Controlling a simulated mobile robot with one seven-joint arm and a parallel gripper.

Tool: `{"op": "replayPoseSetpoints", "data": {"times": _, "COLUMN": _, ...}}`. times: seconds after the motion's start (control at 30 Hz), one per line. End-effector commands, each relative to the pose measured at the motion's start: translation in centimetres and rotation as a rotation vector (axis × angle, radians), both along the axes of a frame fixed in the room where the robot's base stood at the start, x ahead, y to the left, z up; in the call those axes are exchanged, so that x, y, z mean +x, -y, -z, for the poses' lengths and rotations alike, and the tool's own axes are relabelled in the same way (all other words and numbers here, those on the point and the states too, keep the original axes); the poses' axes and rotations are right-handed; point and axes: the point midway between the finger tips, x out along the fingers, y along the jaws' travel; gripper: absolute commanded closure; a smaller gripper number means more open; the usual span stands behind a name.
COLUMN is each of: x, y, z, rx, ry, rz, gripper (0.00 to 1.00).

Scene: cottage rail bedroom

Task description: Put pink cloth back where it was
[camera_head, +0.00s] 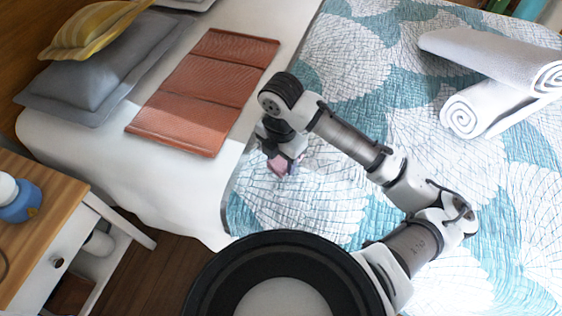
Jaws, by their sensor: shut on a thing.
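The pink cloth (278,166) is a small pink bundle at the end of my arm. My gripper (284,166) is shut on it, over the near left part of the patterned quilt (345,60). Most of the cloth and the fingers are hidden by the wrist. I cannot tell whether the cloth touches the quilt or hangs just above it.
A folded reddish-brown mat (205,92) lies on the white sheet (70,150), left of my gripper. Grey and yellow pillows (95,30) are at the upper left. Rolled white towels (490,58) lie at the upper right. A nightstand (50,215) stands at the lower left.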

Motion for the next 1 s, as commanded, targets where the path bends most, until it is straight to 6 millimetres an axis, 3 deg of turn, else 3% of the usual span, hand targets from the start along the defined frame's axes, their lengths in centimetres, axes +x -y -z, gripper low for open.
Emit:
{"op": "replayPoseSetpoints", "data": {"times": 0.17, "x": 0.0, "y": 0.0, "z": 2.1, "rx": 0.001, "ry": -0.002, "rz": 0.0, "gripper": 0.7}}
{"op": "replayPoseSetpoints", "data": {"times": 0.57, "x": 0.0, "y": 0.0, "z": 2.7, "rx": 0.001, "ry": -0.001, "rz": 0.0, "gripper": 0.7}}
{"op": "replayPoseSetpoints", "data": {"times": 0.6, "x": 0.0, "y": 0.0, "z": 2.5, "rx": 0.0, "ry": 0.0, "rz": 0.0, "gripper": 0.48}}
{"op": "replayPoseSetpoints", "data": {"times": 0.73, "x": 0.0, "y": 0.0, "z": 2.5, "rx": 0.001, "ry": -0.001, "rz": 0.0, "gripper": 0.31}}
{"op": "replayPoseSetpoints", "data": {"times": 1.0, "x": 0.0, "y": 0.0, "z": 2.4, "rx": 0.0, "ry": 0.0, "rz": 0.0, "gripper": 0.3}}
